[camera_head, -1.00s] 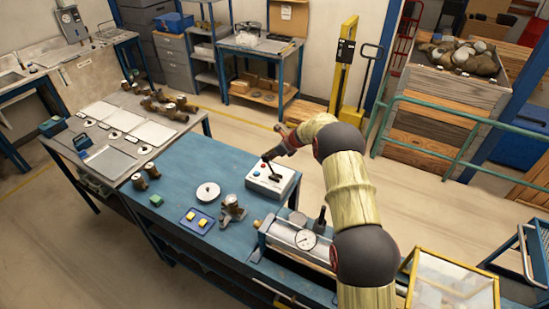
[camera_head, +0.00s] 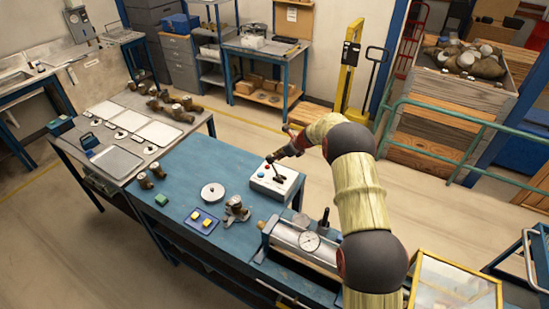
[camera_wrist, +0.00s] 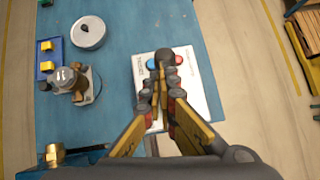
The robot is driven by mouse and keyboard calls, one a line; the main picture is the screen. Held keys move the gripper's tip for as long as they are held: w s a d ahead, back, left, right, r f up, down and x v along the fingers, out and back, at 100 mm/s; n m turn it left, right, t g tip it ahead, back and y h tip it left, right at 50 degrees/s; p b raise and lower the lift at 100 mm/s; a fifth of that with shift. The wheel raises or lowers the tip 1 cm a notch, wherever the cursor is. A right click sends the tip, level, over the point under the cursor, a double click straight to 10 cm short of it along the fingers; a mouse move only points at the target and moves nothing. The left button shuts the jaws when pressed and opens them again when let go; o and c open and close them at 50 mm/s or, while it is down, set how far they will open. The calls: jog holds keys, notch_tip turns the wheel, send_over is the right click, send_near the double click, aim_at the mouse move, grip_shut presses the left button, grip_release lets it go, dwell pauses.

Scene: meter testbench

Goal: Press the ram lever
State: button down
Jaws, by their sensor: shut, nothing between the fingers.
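A white control box (camera_head: 261,182) with a red and a blue button sits on the blue bench. Its lever (camera_head: 279,178) is dark and tilted. In the wrist view the lever's round black knob (camera_wrist: 165,56) shows just beyond my fingertips. My gripper (camera_head: 271,158) is shut and empty, above the box. In the wrist view its fingertips (camera_wrist: 163,73) lie over the box, beside or on the knob; I cannot tell whether they touch it. The fingers hide part of the box and the lower lever. No label marks it as the ram lever.
A brass-and-grey fitting (camera_head: 236,210), a blue tray (camera_head: 205,228) and a round disc (camera_head: 213,192) stand left. The bench between is clear.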

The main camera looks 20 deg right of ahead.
notch_tip(320, 180, up, 10)
jog(key=s+b, duration=0.1)
jog(key=s, duration=0.1)
jog(key=shift+r, duration=0.2)
dwell(0.3)
